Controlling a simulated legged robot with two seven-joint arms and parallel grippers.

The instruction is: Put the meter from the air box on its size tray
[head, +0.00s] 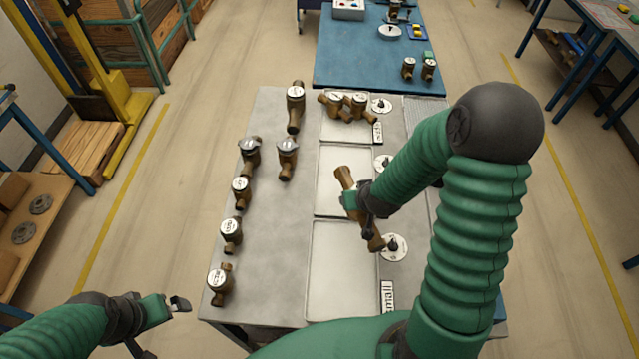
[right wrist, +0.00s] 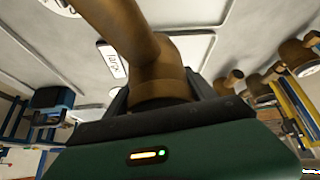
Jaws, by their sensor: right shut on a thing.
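My right gripper (head: 362,203) is shut on a brass meter (head: 345,180), held tilted across the right edge of the middle tray (head: 328,165). The meter's brass body also fills the upper middle of the right wrist view (right wrist: 150,55). Its dial is not visible. The front tray (head: 340,265) is empty, with a label (head: 387,298) reading "small". The back tray (head: 335,132) holds brass meters (head: 358,104) and has a label beside it (head: 378,132). A label in the right wrist view (right wrist: 112,62) appears to read "large". My left gripper (head: 165,320) is empty at lower left, its fingers apart. I cannot identify the air box.
Several meters (head: 240,190) stand along the bench's left side. White discs with black knobs (head: 393,247) lie right of the trays. A blue table (head: 365,65) behind carries two more meters (head: 409,68) and a white box (head: 348,10). Bare bench lies between meters and trays.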

